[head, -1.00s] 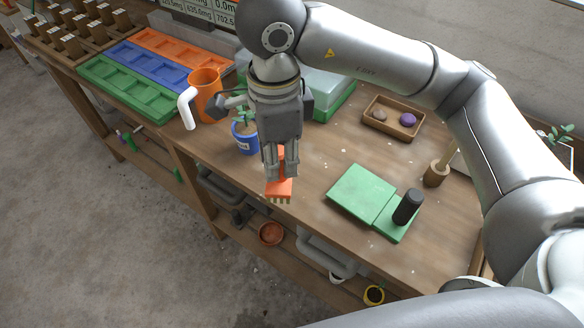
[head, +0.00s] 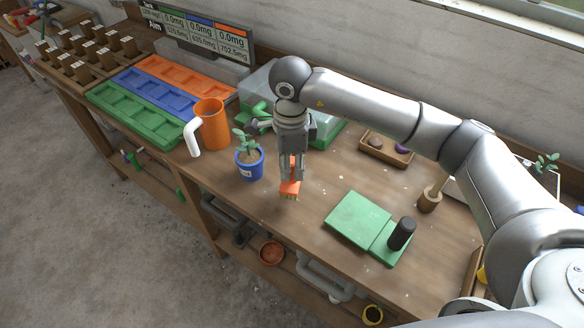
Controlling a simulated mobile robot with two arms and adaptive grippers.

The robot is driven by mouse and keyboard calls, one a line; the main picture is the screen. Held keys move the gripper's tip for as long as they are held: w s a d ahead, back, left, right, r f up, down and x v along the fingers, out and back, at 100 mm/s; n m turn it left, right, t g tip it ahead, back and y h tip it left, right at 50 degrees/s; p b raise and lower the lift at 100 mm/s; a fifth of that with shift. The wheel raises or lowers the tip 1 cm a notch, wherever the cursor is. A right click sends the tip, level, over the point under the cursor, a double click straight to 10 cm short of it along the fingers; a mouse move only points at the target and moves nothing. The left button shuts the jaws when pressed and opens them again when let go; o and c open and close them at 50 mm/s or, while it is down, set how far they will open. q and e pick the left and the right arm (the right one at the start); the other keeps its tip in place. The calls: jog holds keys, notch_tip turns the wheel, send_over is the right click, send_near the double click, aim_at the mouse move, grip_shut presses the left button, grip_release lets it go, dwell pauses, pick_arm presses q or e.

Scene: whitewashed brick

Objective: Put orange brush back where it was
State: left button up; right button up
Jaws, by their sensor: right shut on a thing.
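The orange brush (head: 289,189) hangs below my right gripper (head: 291,174), bristles down, over the wooden workbench (head: 310,230). My right gripper is shut on the brush, and its fingers hide the upper part. The brush is just right of the blue plant pot (head: 250,168). I cannot tell for sure whether the bristles touch the bench top. My left gripper is not in view.
An orange jug (head: 212,125) with a white handle stands left of the pot. A clear-lidded green box (head: 325,135) is behind the gripper. A green block with a black handle (head: 362,220) lies to the right. Small crumbs dot the bench.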

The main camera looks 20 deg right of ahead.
aim_at(292, 174)
jog(key=shift+w+d+f, duration=0.1)
jog(key=shift+w+f, duration=0.05)
jog(key=shift+f, duration=0.1)
jog(key=f, duration=0.1)
jog(key=f+p, duration=0.1)
jog(key=p, duration=0.1)
jog(key=shift+w+d+f, duration=0.15)
jog(key=shift+w+f, duration=0.1)
jog(key=shift+f, duration=0.6)
jog(key=shift+f, duration=0.15)
jog(key=shift+f, duration=0.1)
jog(key=o, duration=1)
